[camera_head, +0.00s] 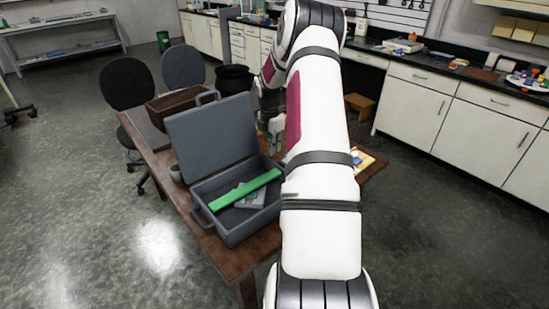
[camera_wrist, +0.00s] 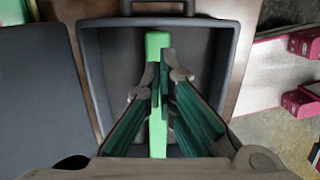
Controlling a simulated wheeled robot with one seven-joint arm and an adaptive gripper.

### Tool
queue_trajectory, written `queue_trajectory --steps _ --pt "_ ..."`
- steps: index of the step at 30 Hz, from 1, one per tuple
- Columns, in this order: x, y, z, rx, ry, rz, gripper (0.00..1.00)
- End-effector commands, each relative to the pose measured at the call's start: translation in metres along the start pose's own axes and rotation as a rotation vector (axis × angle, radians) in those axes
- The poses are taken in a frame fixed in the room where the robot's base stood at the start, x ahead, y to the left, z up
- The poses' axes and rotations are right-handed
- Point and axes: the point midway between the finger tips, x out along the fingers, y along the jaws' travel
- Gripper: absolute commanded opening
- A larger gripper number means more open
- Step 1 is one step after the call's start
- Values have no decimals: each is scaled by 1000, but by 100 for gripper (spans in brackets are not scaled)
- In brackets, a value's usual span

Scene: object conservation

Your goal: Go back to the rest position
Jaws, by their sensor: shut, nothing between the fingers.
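My gripper (camera_wrist: 161,72) is shut and empty in the wrist view. It hangs over an open grey case and hides part of a green bar there. In the head view my arm covers the gripper. The case (camera_head: 222,231) lies open on a brown table (camera_head: 228,262), its lid (camera_head: 212,135) raised. The green bar (camera_head: 245,188) lies slanted in the case on top of a grey flat item (camera_head: 252,198). The bar also shows in the wrist view (camera_wrist: 157,138), as does the case (camera_wrist: 90,70). I cannot tell the gripper's exact height above the bar.
A brown box (camera_head: 170,106) stands behind the lid, and a small grey cup (camera_head: 176,173) stands left of the case. Two dark chairs (camera_head: 126,84) are beyond the table. White cabinets (camera_head: 455,120) line the right. The floor at left is clear.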

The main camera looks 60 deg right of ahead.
Motion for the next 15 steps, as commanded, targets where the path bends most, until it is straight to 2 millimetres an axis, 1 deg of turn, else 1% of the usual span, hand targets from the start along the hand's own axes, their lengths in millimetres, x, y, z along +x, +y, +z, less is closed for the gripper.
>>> queue_trajectory --steps 1,6,10,15 --pt "-9 1 1 0 -2 3 0" --pt "-31 1 4 0 -1 2 0" --pt "-38 1 4 0 0 1 0" --pt "-40 0 4 -1 0 1 0"
